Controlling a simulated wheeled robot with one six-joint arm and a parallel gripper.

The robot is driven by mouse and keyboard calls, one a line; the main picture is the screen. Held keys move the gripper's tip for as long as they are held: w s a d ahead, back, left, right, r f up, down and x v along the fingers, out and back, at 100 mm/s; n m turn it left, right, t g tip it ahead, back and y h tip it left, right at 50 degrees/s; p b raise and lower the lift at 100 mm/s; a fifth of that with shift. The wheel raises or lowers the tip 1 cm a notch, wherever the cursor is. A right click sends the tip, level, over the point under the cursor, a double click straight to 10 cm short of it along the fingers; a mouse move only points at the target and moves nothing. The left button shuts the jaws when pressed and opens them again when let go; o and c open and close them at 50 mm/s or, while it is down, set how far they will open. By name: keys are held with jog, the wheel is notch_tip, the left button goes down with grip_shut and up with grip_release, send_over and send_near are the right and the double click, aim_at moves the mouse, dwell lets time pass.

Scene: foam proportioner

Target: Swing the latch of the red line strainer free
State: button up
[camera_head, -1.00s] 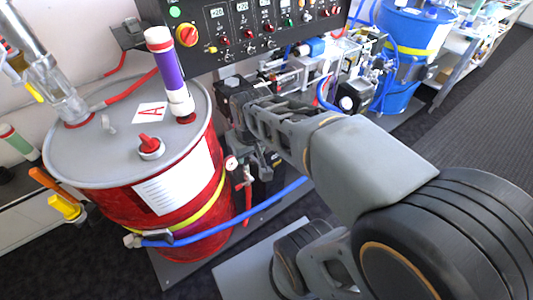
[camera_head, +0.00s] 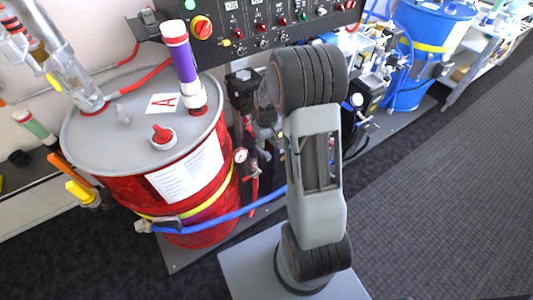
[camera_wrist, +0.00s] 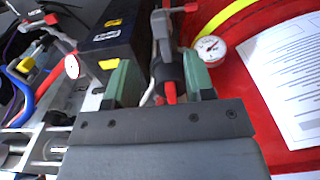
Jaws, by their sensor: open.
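My gripper (camera_wrist: 158,82) is open in the wrist view, with two green fingers apart. A dark fitting (camera_wrist: 167,68) with a red part (camera_wrist: 170,92) below it shows between the fingers; it appears to belong to the red line strainer. Whether the fingers touch it I cannot tell. A grey lever with a red tip (camera_wrist: 190,7) is above it. I cannot tell for certain which piece is the latch. In the head view, the red-marked line fittings (camera_head: 254,178) stand just right of the red drum (camera_head: 205,205). My gripper is hidden behind my arm there.
A pressure gauge (camera_wrist: 210,48) sits close to the right finger; it shows in the head view too (camera_head: 240,155). A black box (camera_wrist: 112,32) stands left of the fitting. A blue hose (camera_head: 240,213) crosses low. Open carpet (camera_head: 440,220) lies to the right.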

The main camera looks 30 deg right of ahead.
aim_at(267, 154)
notch_tip(267, 154, down, 8)
jog(key=shift+f, duration=0.25)
jog(key=shift+c, duration=0.3)
